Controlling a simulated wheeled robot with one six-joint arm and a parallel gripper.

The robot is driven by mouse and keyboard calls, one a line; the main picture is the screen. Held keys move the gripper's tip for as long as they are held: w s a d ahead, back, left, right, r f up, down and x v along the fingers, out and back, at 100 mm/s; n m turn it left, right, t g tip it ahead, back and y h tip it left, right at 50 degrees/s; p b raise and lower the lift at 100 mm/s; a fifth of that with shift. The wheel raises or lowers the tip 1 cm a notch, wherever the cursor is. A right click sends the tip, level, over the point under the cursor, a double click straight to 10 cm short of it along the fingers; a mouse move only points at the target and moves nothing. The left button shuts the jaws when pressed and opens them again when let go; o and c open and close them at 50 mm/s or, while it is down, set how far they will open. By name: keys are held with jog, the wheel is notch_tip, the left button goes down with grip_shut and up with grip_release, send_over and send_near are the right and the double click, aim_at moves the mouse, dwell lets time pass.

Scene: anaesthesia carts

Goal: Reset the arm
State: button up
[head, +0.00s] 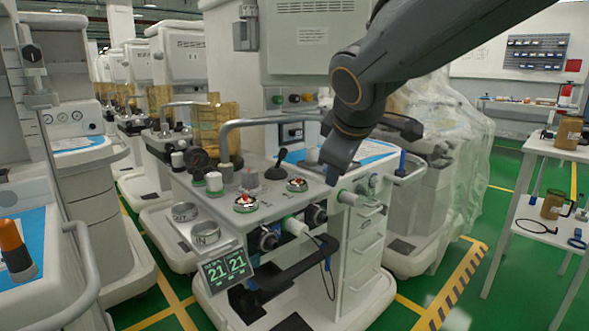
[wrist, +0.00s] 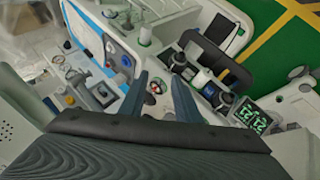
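My arm reaches in from the upper right of the head view, over the nearest anaesthesia cart (head: 270,205). My gripper (head: 333,178) points down above the cart's right front part. In the wrist view, the two dark fingers of my gripper (wrist: 158,80) stand apart with a gap between them, and nothing is held. A small red-topped knob on the cart (wrist: 153,87) shows beyond the gap. Whether the fingertips touch the cart cannot be told.
The cart carries a curved grey rail (head: 265,119), an amber canister (head: 215,122) and a green-digit display (head: 226,268). A plastic-draped cart (head: 440,150) stands behind right. A white table (head: 520,212) is at the far right. Green floor between is clear.

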jog(key=s+f+m+g+b, duration=0.2)
jog(key=s+f+m+g, duration=0.6)
jog(key=s+f, duration=1.35)
jog(key=s+d+r+m+p, duration=0.1)
jog(key=d+r+p, duration=0.4)
jog(key=p, duration=0.5)
jog(key=s+d+r+m+p, duration=0.1)
jog(key=d+r+m+p, duration=0.2)
jog(key=r+p, duration=0.7)
jog(key=shift+d+g+p, duration=0.3)
jog(key=shift+d+p, duration=0.3)
jog(key=shift+d, duration=0.55)
